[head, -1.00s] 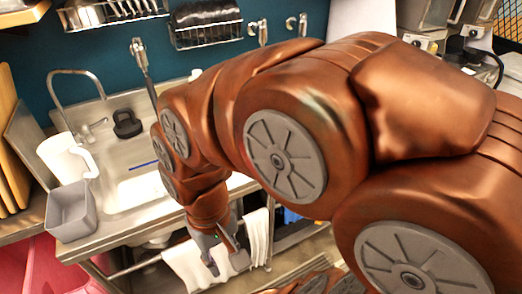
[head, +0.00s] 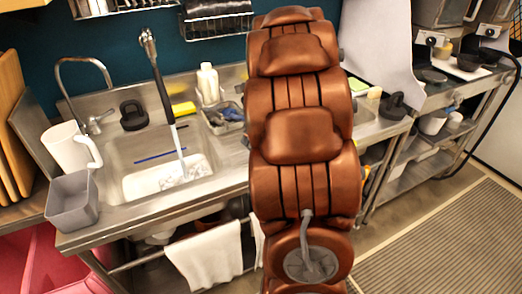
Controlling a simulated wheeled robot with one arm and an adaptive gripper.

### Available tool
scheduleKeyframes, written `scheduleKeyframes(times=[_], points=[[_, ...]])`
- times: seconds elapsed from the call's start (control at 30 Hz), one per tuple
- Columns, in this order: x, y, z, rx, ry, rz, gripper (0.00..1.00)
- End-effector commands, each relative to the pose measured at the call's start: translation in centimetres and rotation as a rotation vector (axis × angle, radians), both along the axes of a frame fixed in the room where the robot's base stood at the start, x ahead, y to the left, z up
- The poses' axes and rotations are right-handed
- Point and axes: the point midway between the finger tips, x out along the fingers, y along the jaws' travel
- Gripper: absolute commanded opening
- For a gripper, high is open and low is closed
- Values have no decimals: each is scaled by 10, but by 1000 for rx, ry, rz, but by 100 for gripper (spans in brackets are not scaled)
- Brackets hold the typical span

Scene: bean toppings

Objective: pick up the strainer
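I cannot make out a strainer for certain in the head view. The sink basin (head: 120,160) is on the left, with a tall spray tap (head: 160,85) over it and something pale at its bottom. A small wire basket (head: 218,128) with blue and grey items stands beside the basin; its contents are too small to name. My copper-coloured arm stands upright in the middle and hides part of the counter behind it. My gripper is not in view.
A grey bin (head: 72,205) and a white jug (head: 66,148) stand at the left counter end. A white bottle (head: 208,84) stands behind the sink. A stove unit (head: 470,75) with pans is at the right. The striped floor mat (head: 450,240) is clear.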

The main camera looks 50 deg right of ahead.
Motion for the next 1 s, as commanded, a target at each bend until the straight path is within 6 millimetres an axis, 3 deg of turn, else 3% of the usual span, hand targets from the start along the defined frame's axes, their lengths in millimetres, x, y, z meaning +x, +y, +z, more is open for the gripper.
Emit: scheduleKeyframes(times=[0.03, 0.1, 0.3, 0.77, 1.0], points=[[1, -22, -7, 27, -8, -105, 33], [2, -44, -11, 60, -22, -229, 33], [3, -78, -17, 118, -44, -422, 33], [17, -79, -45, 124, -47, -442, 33], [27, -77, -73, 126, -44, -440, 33]])
